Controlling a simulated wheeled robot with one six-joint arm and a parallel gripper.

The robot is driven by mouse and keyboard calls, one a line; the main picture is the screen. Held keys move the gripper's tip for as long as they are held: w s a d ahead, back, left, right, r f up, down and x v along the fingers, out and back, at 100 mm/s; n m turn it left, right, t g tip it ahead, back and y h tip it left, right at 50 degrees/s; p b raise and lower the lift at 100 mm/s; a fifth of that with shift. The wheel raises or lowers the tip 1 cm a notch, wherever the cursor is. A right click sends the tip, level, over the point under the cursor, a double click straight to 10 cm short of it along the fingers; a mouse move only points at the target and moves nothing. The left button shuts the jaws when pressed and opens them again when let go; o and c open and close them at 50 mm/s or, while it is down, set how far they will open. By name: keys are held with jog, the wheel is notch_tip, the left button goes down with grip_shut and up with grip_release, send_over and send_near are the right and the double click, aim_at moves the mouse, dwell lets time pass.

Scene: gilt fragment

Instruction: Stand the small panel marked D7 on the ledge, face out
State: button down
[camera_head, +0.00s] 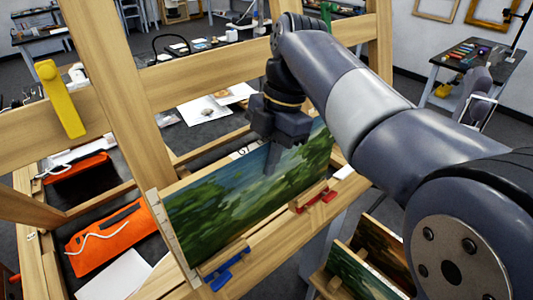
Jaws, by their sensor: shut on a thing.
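A small panel (215,205) painted with a green and blue landscape is upright at the easel's ledge (285,232), its painted face toward the camera. Its lower edge is close to the ledge; I cannot tell if it touches. My gripper (285,152) is shut on the panel's top edge, with one dark finger in front of the painting. A small white tag (243,150) shows just behind the top edge; its marking is only partly readable. A blue clip (227,266) and a red clip (313,198) sit on the ledge along the panel's front.
A yellow clamp (60,98) hangs on the wooden easel crossbar (180,82). Orange pouches (108,236) and papers lie behind the easel. Other painted panels (365,265) stand in a wooden rack below right. Side tables stand farther back.

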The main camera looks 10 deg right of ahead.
jog(key=shift+f, duration=0.2)
jog(key=c, duration=1.3)
grip_release()
jog(key=shift+c, duration=0.2)
jog(key=shift+d, duration=0.1)
jog(key=p+v, duration=0.1)
jog(key=v, duration=0.9)
jog(key=shift+r+p, duration=0.4)
jog(key=shift+p, duration=0.2)
jog(key=shift+f, duration=0.1)
